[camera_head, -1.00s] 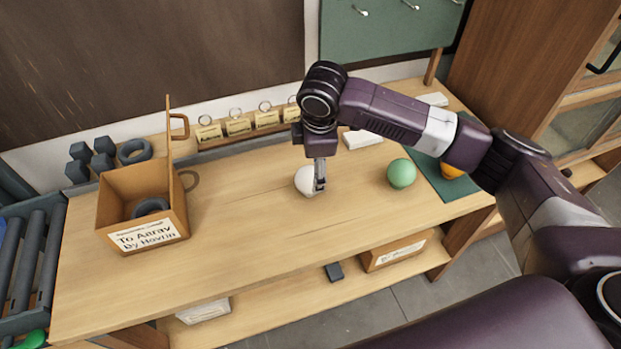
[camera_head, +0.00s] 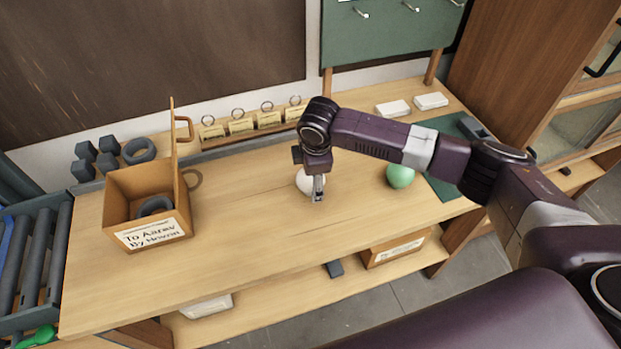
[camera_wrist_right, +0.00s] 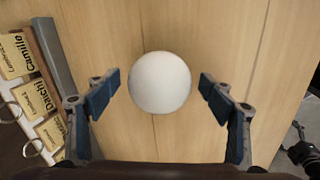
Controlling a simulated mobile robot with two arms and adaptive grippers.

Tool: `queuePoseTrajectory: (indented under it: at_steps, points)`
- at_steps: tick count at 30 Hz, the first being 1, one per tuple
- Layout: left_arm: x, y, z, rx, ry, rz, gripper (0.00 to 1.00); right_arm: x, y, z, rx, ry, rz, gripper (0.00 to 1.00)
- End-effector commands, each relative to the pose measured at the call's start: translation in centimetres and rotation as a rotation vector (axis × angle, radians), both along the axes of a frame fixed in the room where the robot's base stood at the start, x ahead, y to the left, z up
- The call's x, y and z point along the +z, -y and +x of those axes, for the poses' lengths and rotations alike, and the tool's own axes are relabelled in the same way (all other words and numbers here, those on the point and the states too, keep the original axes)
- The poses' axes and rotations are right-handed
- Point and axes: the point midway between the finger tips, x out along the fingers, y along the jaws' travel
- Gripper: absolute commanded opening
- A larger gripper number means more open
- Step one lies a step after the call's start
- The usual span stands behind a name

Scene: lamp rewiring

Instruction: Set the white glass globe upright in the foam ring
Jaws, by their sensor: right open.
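The white glass globe (camera_head: 305,184) rests on the middle of the workbench, partly hidden by my gripper in the head view. In the right wrist view the globe (camera_wrist_right: 160,83) shows whole, round and plain white. My right gripper (camera_head: 318,194) is open, pointing down at the globe. In the wrist view its fingers (camera_wrist_right: 159,88) stand on either side of the globe, with gaps to both. A dark ring (camera_head: 153,204) lies inside the cardboard box, and another dark ring (camera_head: 138,150) lies behind the box. I cannot tell which is the foam ring. My left gripper is out of view.
The open cardboard box (camera_head: 118,211) stands at the bench's left. A green ball (camera_head: 400,174) sits right of the globe, by a green mat (camera_head: 447,188). Name cards (camera_head: 241,126) line the back edge. Bench surface between box and globe is clear.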

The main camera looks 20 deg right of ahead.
Motion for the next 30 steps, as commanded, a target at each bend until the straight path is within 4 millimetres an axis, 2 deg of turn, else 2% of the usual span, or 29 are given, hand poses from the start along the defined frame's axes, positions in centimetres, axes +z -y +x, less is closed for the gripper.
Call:
queuePoseTrajectory:
  at_steps: [2,12,23,26,30]
  points:
    - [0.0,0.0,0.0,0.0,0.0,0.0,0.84,0.0,0.0,0.0,0.0,0.0,0.0,0.69]
    - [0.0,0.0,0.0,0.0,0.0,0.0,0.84,0.1,0.0,0.0,-0.001,0.0,0.0,0.31]
    - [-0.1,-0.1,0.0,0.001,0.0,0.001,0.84,0.5,0.0,0.1,-0.001,0.003,0.001,0.3]
    - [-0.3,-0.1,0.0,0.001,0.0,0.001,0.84,1.4,0.0,0.2,-0.001,0.004,0.002,0.3]
    - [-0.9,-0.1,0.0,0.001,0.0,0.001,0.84,3.6,-0.1,0.2,0.0,0.007,0.003,0.3]
